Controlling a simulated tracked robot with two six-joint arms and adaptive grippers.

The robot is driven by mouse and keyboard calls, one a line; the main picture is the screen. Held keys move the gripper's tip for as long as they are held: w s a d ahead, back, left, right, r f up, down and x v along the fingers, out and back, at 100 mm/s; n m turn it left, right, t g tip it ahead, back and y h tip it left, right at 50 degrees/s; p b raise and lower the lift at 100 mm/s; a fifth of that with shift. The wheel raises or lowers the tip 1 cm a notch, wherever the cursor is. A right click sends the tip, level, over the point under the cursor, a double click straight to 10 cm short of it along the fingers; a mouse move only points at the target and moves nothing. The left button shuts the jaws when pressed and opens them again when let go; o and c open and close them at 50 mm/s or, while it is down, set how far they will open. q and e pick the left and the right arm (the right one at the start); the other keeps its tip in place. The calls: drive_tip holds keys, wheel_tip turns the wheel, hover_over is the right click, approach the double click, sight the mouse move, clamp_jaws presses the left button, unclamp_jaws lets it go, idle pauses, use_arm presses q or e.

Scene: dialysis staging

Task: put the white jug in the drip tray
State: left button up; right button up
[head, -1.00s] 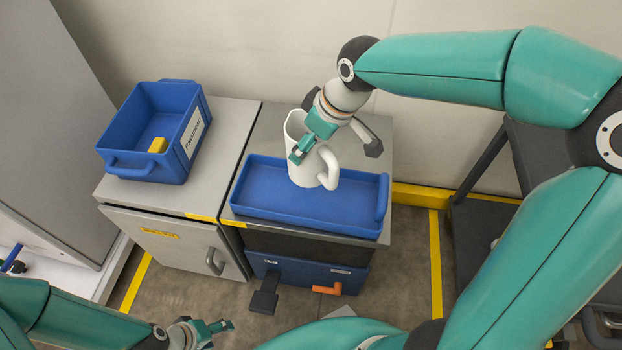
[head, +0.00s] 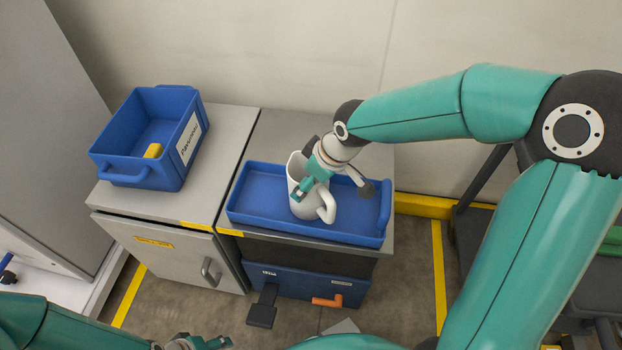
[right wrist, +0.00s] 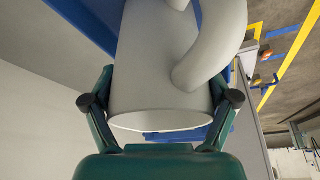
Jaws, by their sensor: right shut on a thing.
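The white jug (head: 301,208), with its handle toward the lower right, is over the floor of the blue drip tray (head: 262,217) in the head view. I cannot tell whether its base touches the tray floor. My right gripper (head: 310,186) is shut on the jug's body. In the right wrist view the jug (right wrist: 150,70) sits between the two fingers of the right gripper (right wrist: 160,100), with the handle at the upper right. My left gripper (head: 203,343) is at the bottom edge of the head view, away from the tray and partly cut off.
The tray's left and right ends are clear. A grey wall (head: 250,50) closes off the back.

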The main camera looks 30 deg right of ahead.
drive_tip(key=shift+f, duration=0.15)
drive_tip(key=o, duration=1.4)
drive_tip(key=p+v, duration=0.3)
drive_tip(key=v, duration=0.9)
drive_tip(key=shift+s, duration=0.15)
